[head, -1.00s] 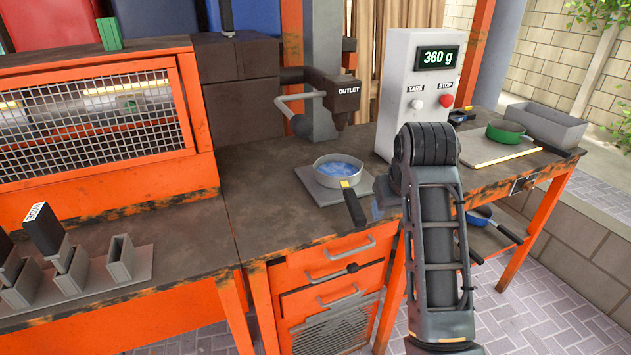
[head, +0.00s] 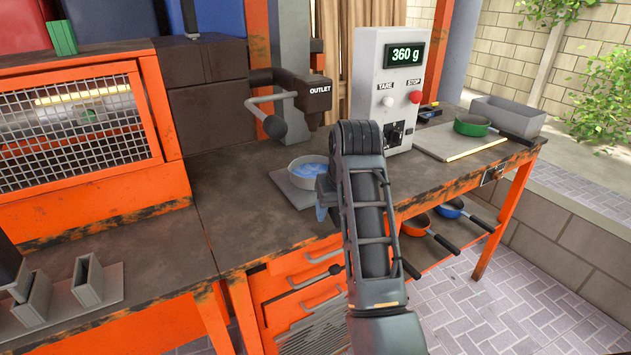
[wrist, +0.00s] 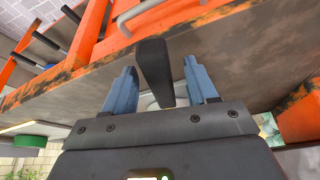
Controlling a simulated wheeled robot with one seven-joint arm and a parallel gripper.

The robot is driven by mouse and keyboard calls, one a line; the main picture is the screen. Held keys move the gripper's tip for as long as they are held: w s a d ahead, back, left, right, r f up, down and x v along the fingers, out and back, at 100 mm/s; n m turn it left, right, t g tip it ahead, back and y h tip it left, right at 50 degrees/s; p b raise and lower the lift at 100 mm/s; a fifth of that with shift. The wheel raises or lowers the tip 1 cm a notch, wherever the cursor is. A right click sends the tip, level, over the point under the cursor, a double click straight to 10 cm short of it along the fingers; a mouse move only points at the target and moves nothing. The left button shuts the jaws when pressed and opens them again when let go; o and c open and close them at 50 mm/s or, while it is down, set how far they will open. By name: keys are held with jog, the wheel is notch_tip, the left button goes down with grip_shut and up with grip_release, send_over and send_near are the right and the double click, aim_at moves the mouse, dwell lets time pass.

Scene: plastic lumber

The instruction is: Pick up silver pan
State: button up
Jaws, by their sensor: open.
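The silver pan (head: 303,163) holds blue stuff and sits on a grey plate (head: 291,190) under the outlet. My arm covers its right side and its handle in the head view. My gripper (head: 322,205) is at the bench's front edge beside the pan, mostly hidden behind my arm. In the wrist view my gripper (wrist: 160,75) is open, with its two blue fingers on either side of a black handle (wrist: 154,68). Gaps show between the handle and both fingers. The pan body is mostly hidden behind the gripper there.
The outlet (head: 319,90) hangs above the pan. A control box (head: 388,75) reading 360 g stands to the right. A green pan (head: 471,125) sits on the right of the bench. An orange pan (head: 415,225) and a blue pan (head: 449,209) lie on the shelf below.

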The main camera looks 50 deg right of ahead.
jog(key=shift+w+d+f, duration=0.1)
jog(key=shift+w+f, duration=0.05)
jog(key=shift+f, duration=0.2)
grip_shut()
dwell(0.3)
